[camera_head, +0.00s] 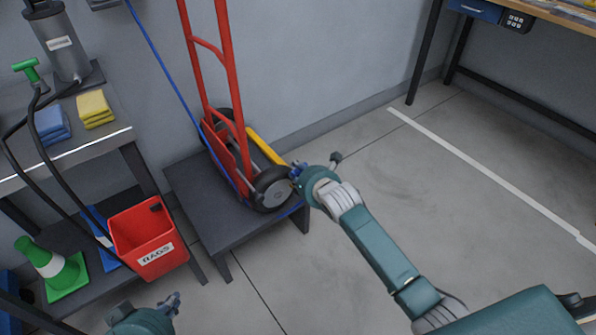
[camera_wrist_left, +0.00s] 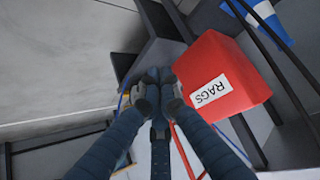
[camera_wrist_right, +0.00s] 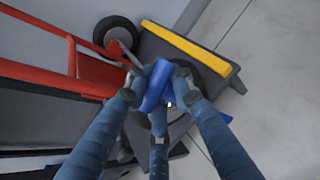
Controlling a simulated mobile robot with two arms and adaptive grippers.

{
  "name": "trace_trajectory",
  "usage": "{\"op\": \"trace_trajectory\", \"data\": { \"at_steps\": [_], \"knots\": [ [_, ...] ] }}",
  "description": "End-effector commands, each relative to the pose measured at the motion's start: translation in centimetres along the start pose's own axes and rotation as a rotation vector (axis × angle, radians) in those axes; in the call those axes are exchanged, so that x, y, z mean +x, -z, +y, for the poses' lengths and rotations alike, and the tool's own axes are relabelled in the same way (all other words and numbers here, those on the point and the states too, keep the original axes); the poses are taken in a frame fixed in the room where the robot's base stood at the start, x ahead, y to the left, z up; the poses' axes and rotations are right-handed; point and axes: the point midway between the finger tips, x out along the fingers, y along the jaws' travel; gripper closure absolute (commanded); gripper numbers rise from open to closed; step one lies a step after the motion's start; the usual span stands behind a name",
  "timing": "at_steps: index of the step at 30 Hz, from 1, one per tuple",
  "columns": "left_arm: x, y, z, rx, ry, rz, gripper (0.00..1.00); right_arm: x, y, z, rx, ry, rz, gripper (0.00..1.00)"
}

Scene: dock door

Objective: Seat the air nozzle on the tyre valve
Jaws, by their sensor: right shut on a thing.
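My right gripper (camera_wrist_right: 160,85) is shut on a blue air nozzle (camera_wrist_right: 157,86), close in front of the near dark wheel (camera_wrist_right: 213,74) of a red hand truck. In the head view my right gripper (camera_head: 300,172) is at the upper right edge of that wheel (camera_head: 274,190). The tyre valve cannot be made out, and I cannot tell whether the nozzle touches it. A blue hose (camera_head: 160,60) runs down to the truck. My left gripper (camera_head: 172,303) is low at the left of the head view, empty, its fingertips together in the left wrist view (camera_wrist_left: 159,75).
The red hand truck (camera_head: 232,95) stands on a low dark platform (camera_head: 185,182) with a yellow bar (camera_head: 265,147). A red rags bin (camera_head: 148,238), a green cone (camera_head: 50,265) and a shelf bench (camera_head: 95,145) are at left. The floor at right (camera_head: 440,170) is clear.

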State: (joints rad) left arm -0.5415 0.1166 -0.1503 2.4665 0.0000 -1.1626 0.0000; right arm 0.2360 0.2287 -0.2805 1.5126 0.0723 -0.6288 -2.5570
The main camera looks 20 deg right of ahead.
Motion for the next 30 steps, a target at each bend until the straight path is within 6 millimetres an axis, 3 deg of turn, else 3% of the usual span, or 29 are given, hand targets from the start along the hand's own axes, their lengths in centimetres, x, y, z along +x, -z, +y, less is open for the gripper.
{"op": "trace_trajectory", "data": {
  "at_steps": [10, 30],
  "knots": [
    [0.4, 2.0, 0.2, 0.001, -0.005, 0.082, 1.00, 0.2, 0.3, -0.1, 0.001, -0.001, -0.002, 1.00],
    [0.3, 2.0, 0.2, 0.001, -0.004, 0.083, 1.00, 0.2, 0.3, -0.1, 0.000, -0.001, -0.002, 1.00]
  ]
}}
